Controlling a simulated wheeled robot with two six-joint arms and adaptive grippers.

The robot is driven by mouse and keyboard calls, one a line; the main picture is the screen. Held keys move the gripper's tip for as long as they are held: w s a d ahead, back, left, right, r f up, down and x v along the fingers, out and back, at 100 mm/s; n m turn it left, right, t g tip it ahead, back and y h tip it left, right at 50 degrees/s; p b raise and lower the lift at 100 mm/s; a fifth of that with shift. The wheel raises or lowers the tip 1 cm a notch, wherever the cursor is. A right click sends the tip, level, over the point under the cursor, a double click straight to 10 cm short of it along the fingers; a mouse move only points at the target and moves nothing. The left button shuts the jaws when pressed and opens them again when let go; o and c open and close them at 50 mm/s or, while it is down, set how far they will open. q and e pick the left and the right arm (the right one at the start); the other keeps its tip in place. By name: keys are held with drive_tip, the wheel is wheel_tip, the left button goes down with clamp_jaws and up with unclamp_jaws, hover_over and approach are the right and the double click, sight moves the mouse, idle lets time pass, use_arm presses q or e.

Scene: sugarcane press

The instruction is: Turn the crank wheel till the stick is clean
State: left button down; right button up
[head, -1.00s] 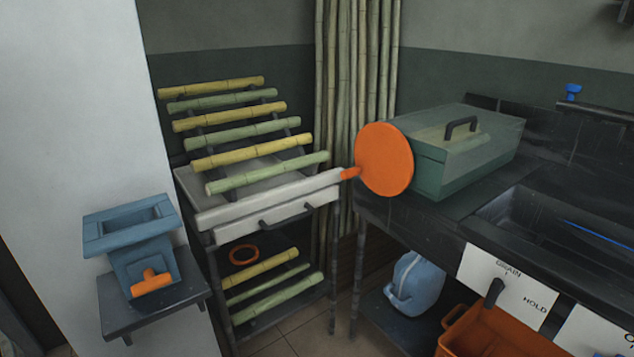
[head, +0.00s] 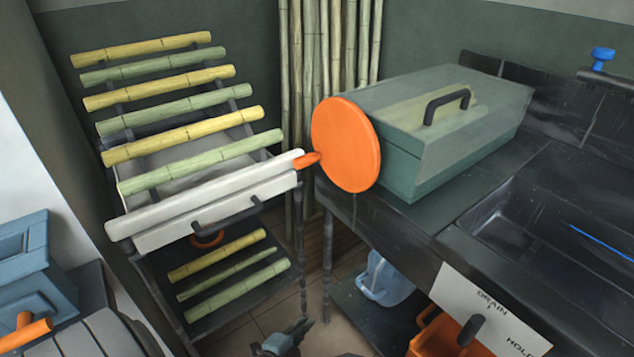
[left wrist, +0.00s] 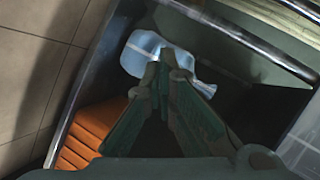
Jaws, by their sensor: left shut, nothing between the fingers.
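The crank wheel is the large orange disc (head: 346,145) on the left end of the green press box (head: 440,130). An orange handle (head: 307,159) sticks out of its left side. Through the see-through lid of the box a yellowish stick (head: 432,110) shows; I cannot tell how clean it is. My left gripper (head: 300,330) is low at the bottom edge of the head view, below and well apart from the wheel. In the left wrist view its fingers (left wrist: 165,62) meet at the tips, with nothing between them. My right gripper is not in view.
A rack at left holds several cane sticks (head: 170,100) above a pale drawer (head: 215,217). A blue jug (head: 382,278) and an orange crate (head: 428,335) are under the dark counter (head: 420,225). A blue grinder-like box (head: 35,265) stands at lower left.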

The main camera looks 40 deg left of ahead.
use_arm(q)
drive_tip(key=w+a+r+m+t+y+p, duration=0.1)
drive_tip(key=w+a+r+m+t, duration=0.15)
drive_tip(key=r+m+t, duration=0.75)
drive_tip(key=w+a+r+m+t+y, duration=0.1)
drive_tip(key=a+r+m+t, duration=0.3)
drive_tip(key=r, duration=1.3)
drive_tip(key=w+a+r+m+g, duration=0.1)
drive_tip(key=w+r+g, duration=0.1)
drive_tip(key=w+r, duration=0.5)
wheel_tip(320, 180, up, 2)
drive_tip(key=shift+w+a+r, duration=0.1)
drive_tip(key=shift+w+a, duration=0.05)
drive_tip(key=shift+w, duration=0.1)
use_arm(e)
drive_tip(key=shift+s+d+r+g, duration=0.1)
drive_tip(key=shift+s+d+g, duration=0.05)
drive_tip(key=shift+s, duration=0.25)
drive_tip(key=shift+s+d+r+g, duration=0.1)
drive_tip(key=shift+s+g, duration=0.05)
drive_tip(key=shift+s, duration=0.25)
